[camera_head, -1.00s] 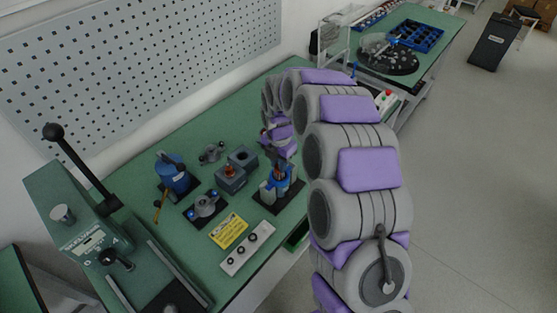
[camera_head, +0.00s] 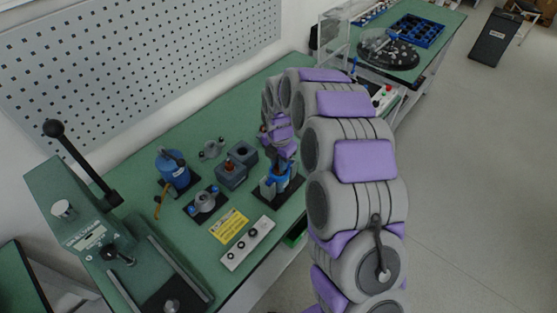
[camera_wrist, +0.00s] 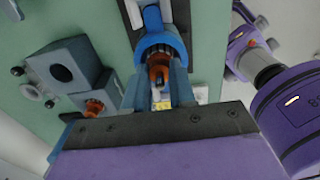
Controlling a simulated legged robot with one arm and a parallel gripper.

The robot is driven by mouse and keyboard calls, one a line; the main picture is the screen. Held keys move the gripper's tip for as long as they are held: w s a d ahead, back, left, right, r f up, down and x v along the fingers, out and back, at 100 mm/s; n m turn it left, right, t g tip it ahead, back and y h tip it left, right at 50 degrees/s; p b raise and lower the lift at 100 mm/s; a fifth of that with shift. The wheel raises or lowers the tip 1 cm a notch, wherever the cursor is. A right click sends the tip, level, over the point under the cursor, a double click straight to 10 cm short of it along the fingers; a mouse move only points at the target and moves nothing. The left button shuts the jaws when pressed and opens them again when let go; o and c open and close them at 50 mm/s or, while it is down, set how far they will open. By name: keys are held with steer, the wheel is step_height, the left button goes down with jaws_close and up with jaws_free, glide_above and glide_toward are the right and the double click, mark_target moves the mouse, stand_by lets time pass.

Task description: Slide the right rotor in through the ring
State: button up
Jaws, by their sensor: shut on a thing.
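My gripper (camera_wrist: 155,88) is shut on an orange-brown rotor (camera_wrist: 159,68) between its two grey-blue fingers. The blue ring (camera_wrist: 153,18) lies right beyond the fingertips, with the rotor lined up at its dark toothed opening. I cannot tell how far the rotor is inside. In the head view the blue ring holder (camera_head: 268,187) stands on a black base, with my gripper (camera_head: 281,163) directly above, partly hiding it. Another orange rotor (camera_wrist: 94,107) sits in a grey block, beside a grey block with an empty round hole (camera_wrist: 62,73).
A blue motor-like unit (camera_head: 172,171) and a grey fixture with blue ends (camera_head: 206,202) stand left on the green bench. A yellow label (camera_head: 229,226) and a white knob strip (camera_head: 248,243) lie in front. A press lever (camera_head: 85,165) rises at left.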

steer(key=o, duration=0.9)
steer(key=shift+o, duration=0.2)
step_height(320, 180, up, 17)
steer(key=p, duration=0.3)
steer(key=shift+r, duration=0.15)
stand_by(0.3)
